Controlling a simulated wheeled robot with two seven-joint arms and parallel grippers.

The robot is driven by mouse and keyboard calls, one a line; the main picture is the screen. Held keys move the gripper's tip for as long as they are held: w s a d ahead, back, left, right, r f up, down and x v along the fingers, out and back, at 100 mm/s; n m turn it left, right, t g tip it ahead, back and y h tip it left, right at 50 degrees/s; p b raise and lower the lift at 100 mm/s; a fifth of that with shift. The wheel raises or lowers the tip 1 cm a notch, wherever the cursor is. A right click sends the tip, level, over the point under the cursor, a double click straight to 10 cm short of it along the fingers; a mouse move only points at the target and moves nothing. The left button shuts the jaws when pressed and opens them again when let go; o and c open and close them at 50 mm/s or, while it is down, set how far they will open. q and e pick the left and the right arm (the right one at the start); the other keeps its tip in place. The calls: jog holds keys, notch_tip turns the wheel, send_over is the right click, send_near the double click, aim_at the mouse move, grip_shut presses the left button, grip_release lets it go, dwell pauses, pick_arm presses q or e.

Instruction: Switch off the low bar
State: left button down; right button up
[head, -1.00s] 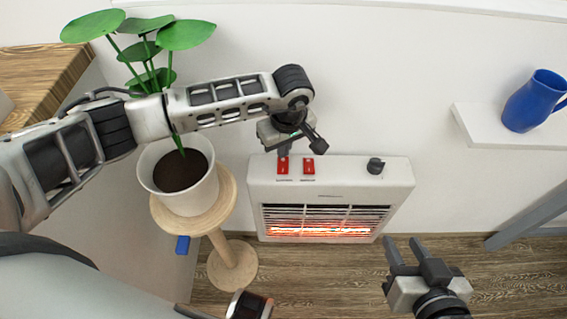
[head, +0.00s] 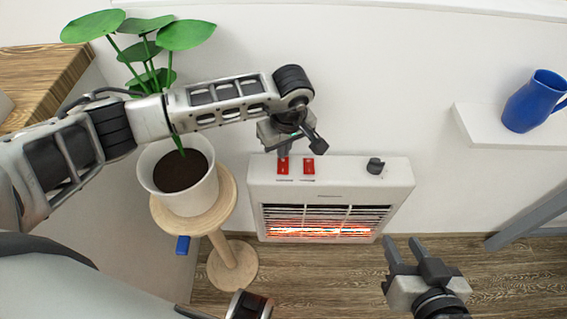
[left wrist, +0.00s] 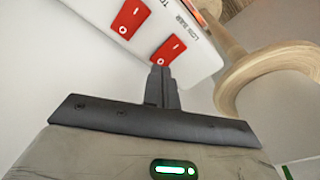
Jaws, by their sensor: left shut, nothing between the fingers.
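The white heater (head: 400,175) stands against the wall, with an orange-red glow behind the lower part of its grille. Two red rocker switches sit on its top: the left one (head: 283,166) and the right one (head: 308,166). In the left wrist view the low bar switch (left wrist: 168,49) has a label reading "LOW BAR" beside it; the other switch (left wrist: 130,18) has a partly cut-off label. My left gripper (head: 283,154) is shut and empty, its tips (left wrist: 161,69) right at the low bar switch's edge. I cannot tell whether they touch. My right gripper (head: 403,243) is open and empty, in front of the heater.
A black knob (head: 375,166) is on the heater's top right. A potted plant (head: 190,190) on a round wooden stand (head: 228,208) is left of the heater, below my left arm. A blue jug (head: 530,105) stands on a white wall shelf (head: 485,130) at right.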

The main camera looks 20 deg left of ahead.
aim_at(283, 160)
dwell(0.5)
pick_arm(q)
jog(key=shift+f+b, duration=0.8)
jog(key=shift+f, duration=0.05)
dwell(0.4)
jog(key=shift+r+p, duration=2.25)
jog(key=shift+r, duration=1.25)
